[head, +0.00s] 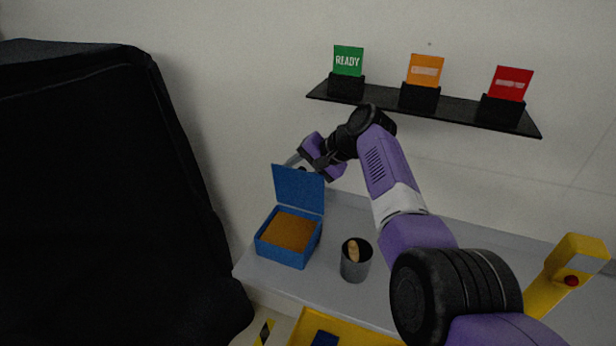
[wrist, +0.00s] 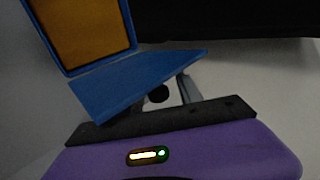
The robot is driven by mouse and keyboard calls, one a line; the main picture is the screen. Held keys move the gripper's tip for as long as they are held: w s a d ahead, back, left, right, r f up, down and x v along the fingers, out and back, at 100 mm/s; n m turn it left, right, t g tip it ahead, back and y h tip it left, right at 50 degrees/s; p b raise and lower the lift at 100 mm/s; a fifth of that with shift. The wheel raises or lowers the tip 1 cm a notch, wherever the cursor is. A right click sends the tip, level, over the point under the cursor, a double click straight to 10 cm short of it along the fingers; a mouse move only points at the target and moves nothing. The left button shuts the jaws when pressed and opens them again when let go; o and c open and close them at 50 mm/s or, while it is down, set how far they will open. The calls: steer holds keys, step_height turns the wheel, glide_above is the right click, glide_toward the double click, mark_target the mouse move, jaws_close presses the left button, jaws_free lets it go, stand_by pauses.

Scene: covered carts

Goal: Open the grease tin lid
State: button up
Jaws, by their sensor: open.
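The blue grease tin (head: 285,250) stands on the grey bench with brown grease (head: 290,232) inside. Its lid (head: 298,188) stands raised, roughly upright, at the tin's back edge. In the wrist view the lid (wrist: 140,82) crosses in front of part of my gripper, and the tin's grease (wrist: 88,30) shows at the upper left. My gripper (head: 296,164) is at the lid's upper edge, behind it. It is open; one finger shows in the wrist view (wrist: 172,94) and the other is mostly hidden by the lid. I cannot tell whether they touch.
A dark grey cup (head: 355,266) with a wooden-topped item stands right of the tin. A black shelf (head: 460,108) with green, orange and red cards hangs above. A black covered cart (head: 90,190) is at left. A yellow post (head: 565,275) with a red button stands at right.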

steer(key=shift+s+d+r, duration=0.15)
steer(key=shift+d+r, duration=0.15)
steer(key=shift+d, duration=0.1)
steer(key=o, duration=0.5)
steer(key=s+d, duration=0.1)
steer(key=d, duration=0.2)
steer(key=s+d+b, duration=0.1)
steer(key=d, duration=0.2)
steer(key=s+d, duration=0.2)
steer(key=shift+d+f+b, duration=0.2)
steer(key=shift+d+b, duration=0.2)
steer(key=shift+s+d, duration=0.3)
steer(key=shift+d, duration=0.4)
steer(key=c, duration=0.5)
steer(key=shift+s+d+r, duration=0.2)
steer(key=shift+s+d, duration=0.15)
steer(key=shift+d, duration=0.1)
